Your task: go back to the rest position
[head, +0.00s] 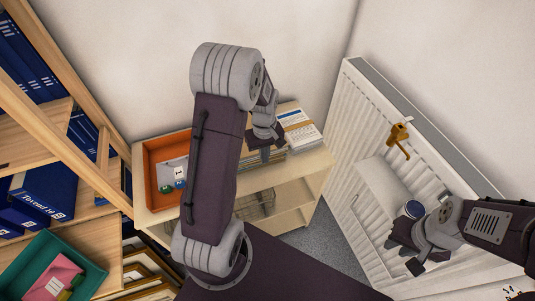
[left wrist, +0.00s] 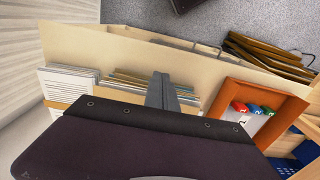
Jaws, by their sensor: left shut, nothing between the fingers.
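My left gripper (head: 265,153) hangs over the right part of a low wooden shelf unit (head: 311,168), by the papers on its top. In the left wrist view its fingers (left wrist: 160,90) are together with nothing between them. My left arm runs down the middle of the head view and hides part of the shelf. My right gripper (head: 403,256) is in front of the white radiator (head: 350,130) at the lower right. Its two fingers are spread apart and I see nothing between them.
Blue binders (head: 45,195) and a teal tray (head: 25,262) fill the left rack. Framed prints (left wrist: 265,55) lean nearby.

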